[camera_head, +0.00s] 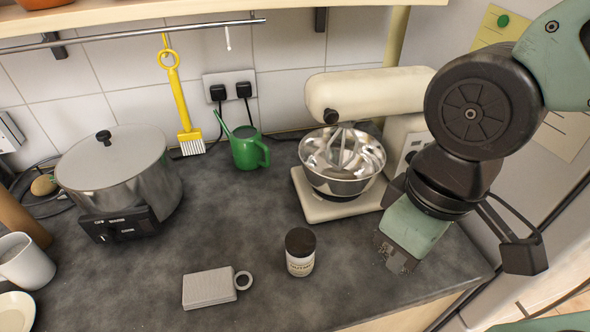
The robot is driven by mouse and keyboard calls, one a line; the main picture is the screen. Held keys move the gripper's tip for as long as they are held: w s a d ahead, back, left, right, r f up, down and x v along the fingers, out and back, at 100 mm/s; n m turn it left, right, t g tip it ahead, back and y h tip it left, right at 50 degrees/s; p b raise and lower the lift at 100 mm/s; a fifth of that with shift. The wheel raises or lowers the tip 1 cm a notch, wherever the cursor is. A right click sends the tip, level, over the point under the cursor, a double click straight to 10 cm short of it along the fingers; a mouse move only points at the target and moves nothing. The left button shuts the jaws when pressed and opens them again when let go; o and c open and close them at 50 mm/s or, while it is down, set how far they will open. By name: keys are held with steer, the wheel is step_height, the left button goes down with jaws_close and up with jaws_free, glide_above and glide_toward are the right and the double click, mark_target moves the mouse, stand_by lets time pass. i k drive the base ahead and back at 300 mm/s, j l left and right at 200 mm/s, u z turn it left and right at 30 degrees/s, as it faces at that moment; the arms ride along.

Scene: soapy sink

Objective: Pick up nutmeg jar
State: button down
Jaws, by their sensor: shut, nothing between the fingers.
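The nutmeg jar (300,261) stands upright on the dark worktop, in front of the stand mixer. It has a dark brown lid and a pale label with small, hard-to-read print. My gripper (394,258) is to the right of the jar, above the worktop and apart from it, pointing down and slightly left. Its fingers look shut, with nothing held. Nothing hides the jar.
A cream mixer (366,92) with a steel bowl (342,182) stands behind. A green watering can (247,150) and a steel pot (118,175) are further back. The worktop around the jar is clear.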

mark_target(301, 242)
steer(key=k+j+u, duration=0.1)
steer(key=j, duration=0.35)
steer(key=k+j+u, duration=0.1)
steer(key=j, duration=0.35)
steer(key=k+j+u, duration=0.1)
steer(key=j, duration=0.35)
steer(key=k, duration=0.1)
